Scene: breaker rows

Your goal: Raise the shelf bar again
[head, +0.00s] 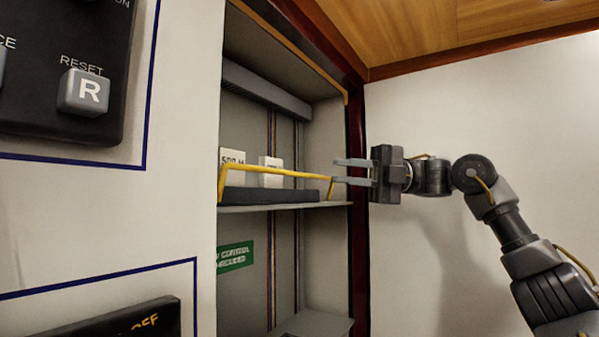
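The shelf bar (278,172) is a yellow rail across the front of a shelf (285,208) inside an open cabinet. It stands above the shelf's front edge, with bent ends going down at the left and right. My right gripper (336,171) comes in from the right, level with the bar's right end. Its two fingers are apart, one above the other, and the lower one is close to the bar's right end. I cannot tell whether they touch. Nothing shows between the fingers. My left gripper is out of the picture.
Two white labelled boxes (270,179) stand behind the bar. A red-brown frame (358,150) edges the cabinet's right side. At the left a white panel carries a dark box with a grey RESET button (84,92). A green sign (235,257) is below the shelf.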

